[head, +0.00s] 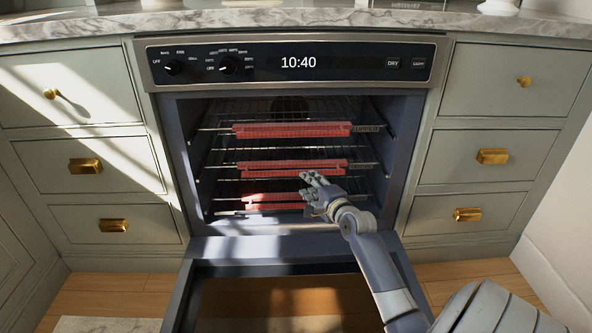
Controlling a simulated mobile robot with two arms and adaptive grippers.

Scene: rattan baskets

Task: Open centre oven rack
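The oven (164,160) stands open, its door (207,246) folded down in front. Inside, three wire racks sit one above the other, each with a red strip along its front. The centre rack's red strip (270,170) is at middle height and looks pushed in level with the others. My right gripper (308,185) is in front of the oven opening, its fingers spread and empty. Its fingertips overlap the lower edge of the centre strip near its right end; I cannot tell whether they touch. The hand partly covers the bottom rack's strip (262,198). My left gripper is not in view.
The top rack's strip (290,130) is above the centre one. A control panel (300,63) reading 10:40 is over the opening. Grey drawers (487,122) with brass handles flank the oven, under a marble counter (290,18). The lowered door takes up the space in front.

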